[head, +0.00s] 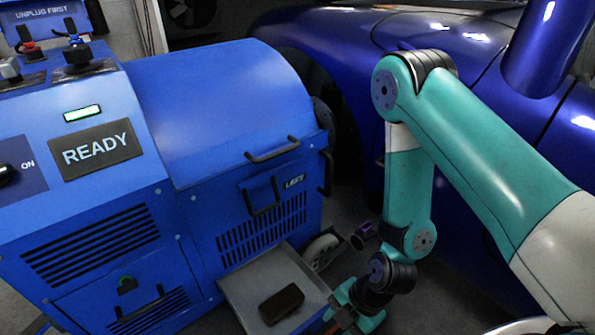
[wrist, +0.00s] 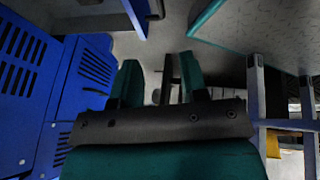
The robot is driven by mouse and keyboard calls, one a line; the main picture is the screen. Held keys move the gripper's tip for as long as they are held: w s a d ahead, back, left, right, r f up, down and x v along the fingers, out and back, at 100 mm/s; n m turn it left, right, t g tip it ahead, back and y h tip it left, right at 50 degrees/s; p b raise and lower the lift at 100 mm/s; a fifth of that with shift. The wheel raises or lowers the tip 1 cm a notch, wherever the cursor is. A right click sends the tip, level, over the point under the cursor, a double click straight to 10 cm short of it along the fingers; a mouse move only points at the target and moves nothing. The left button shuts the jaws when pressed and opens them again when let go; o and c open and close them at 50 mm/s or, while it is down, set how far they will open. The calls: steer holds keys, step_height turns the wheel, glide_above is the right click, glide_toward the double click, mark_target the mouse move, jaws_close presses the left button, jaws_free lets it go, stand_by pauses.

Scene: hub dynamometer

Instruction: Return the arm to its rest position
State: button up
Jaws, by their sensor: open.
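My arm is teal, white and black, and it bends down from the right in the head view. My gripper hangs low near the bottom edge, beside the grey tray; its lower end is partly cut off there. In the wrist view my gripper (wrist: 158,78) shows two teal fingers spread apart with nothing between them.
A blue dynamometer cabinet (head: 235,110) with a READY sign (head: 97,151) stands at left. A grey tray (head: 243,287) juts from its foot, with a dark block (head: 282,304) on it. A glossy blue car body (head: 350,40) stands close behind my arm.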

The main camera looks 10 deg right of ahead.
steer(key=w+a+r+m, duration=0.15)
steer(key=r+m, duration=0.25)
steer(key=r, duration=0.6)
steer(key=w+a+r+m, duration=0.15)
steer(key=r+m, duration=0.25)
steer(key=r, duration=0.7)
steer(key=s+d+r+m, duration=0.2)
steer(key=s+r+m, duration=0.2)
steer(key=r, duration=0.4)
steer(key=s+d+r+m, duration=0.2)
steer(key=s+r+m, duration=0.25)
steer(key=r, duration=0.25)
step_height(320, 180, up, 37)
steer(key=p, duration=3.6)
steer(key=shift+a+h+p, duration=0.2)
steer(key=shift+h+p, duration=0.2)
steer(key=shift+w+m, duration=0.1)
steer(key=shift+m, duration=0.15)
